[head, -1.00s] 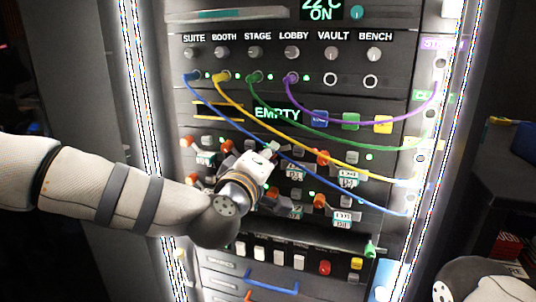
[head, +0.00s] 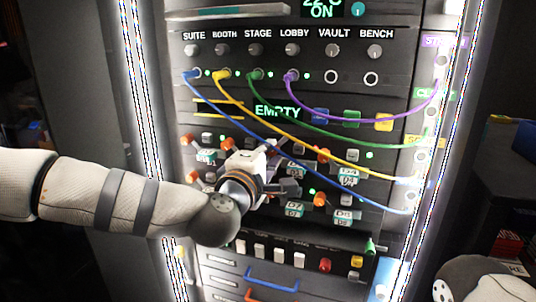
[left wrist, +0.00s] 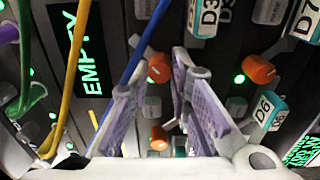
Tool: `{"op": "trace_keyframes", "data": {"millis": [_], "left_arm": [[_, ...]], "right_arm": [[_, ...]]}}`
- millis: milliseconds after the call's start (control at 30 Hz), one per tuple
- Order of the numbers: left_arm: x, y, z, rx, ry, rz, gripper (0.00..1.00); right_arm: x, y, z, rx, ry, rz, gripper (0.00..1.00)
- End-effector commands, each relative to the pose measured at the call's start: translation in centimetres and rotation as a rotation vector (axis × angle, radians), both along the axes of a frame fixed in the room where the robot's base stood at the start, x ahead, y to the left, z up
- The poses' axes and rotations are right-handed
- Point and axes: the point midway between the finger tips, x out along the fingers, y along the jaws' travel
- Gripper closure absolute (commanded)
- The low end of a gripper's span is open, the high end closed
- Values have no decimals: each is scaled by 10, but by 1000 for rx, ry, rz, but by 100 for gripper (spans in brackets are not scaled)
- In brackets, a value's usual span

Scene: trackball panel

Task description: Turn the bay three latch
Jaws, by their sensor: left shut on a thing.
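The bay three latch is an orange knob (left wrist: 160,68) below the D3 label (left wrist: 210,16) in the left wrist view. My left gripper (left wrist: 157,70) has its grey-purple fingers on either side of this knob, shut on it. In the head view my left gripper (head: 282,170) is at the middle of the drive rows and covers the knob. The D3 label (head: 297,167) shows just right of the gripper. My right gripper is not in view.
Other orange latches sit close by, one beside D4 (head: 323,155) and one beside D8 (head: 320,199). Blue (head: 270,145), yellow (head: 290,138), green and purple cables hang across the panel above the gripper. The EMPTY display (head: 277,111) is above.

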Motion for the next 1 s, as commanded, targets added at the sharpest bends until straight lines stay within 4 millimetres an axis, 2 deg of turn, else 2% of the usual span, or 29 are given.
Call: {"op": "trace_keyframes", "data": {"millis": [333,367,400,433,767,867,1000], "left_arm": [[0,0,1,-3,0,-1,100],[0,0,1,-3,0,-1,75],[0,0,1,-3,0,-1,66],[0,0,1,-3,0,-1,62],[-4,1,0,-1,0,-1,62],[-21,6,0,-2,2,-3,62],[-58,19,1,-2,2,-3,62]], "right_arm": [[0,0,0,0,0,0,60],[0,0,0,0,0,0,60],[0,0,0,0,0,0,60],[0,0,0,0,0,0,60],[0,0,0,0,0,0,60],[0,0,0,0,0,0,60],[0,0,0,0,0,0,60]]}}
